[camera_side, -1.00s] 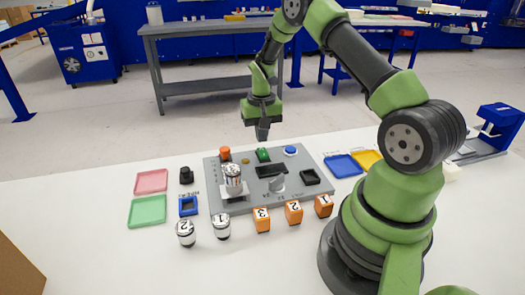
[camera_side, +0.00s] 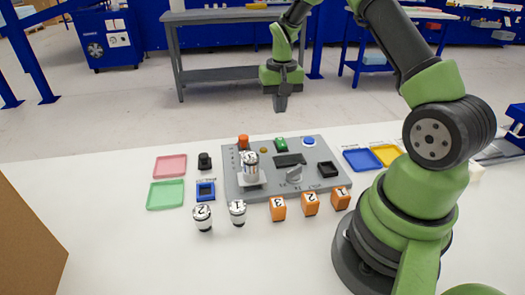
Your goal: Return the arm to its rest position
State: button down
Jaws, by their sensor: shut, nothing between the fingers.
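My gripper (camera_side: 281,103) is shut and empty. It hangs pointing down, well above the far edge of the grey control panel (camera_side: 245,187), and touches nothing. The panel lies on the white table. On it are an orange button (camera_side: 243,142), a green switch (camera_side: 280,145), a blue button (camera_side: 309,141), a dark display (camera_side: 290,160), a grey knob (camera_side: 294,175) and a black square part (camera_side: 328,169). A silver cylinder (camera_side: 250,162) stands upright on a light base at the panel's left side.
Numbered cylinders (camera_side: 203,217) and (camera_side: 237,212), plus orange numbered blocks (camera_side: 278,208), stand before the panel. Pink (camera_side: 169,166) and green (camera_side: 166,194) trays lie left, with a black knob (camera_side: 204,161) and blue block (camera_side: 205,190). Blue (camera_side: 362,160) and yellow (camera_side: 388,155) trays lie right.

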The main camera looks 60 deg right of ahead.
jog(key=s+a+r+n+t, duration=0.2)
jog(key=s+a+r+t, duration=0.15)
jog(key=a+r, duration=0.95)
jog(key=s+a+r+n+t+y, duration=0.1)
jog(key=s+a+r, duration=0.2)
jog(key=s, duration=0.4)
jog(key=s+a+r+n+t+y, duration=0.1)
jog(key=s+a+r+t, duration=0.1)
jog(key=s, duration=0.5)
jog(key=shift+s+a+r+n, duration=0.4)
jog(key=shift+a+r, duration=0.2)
jog(key=shift+a, duration=0.5)
jog(key=shift+t, duration=0.25)
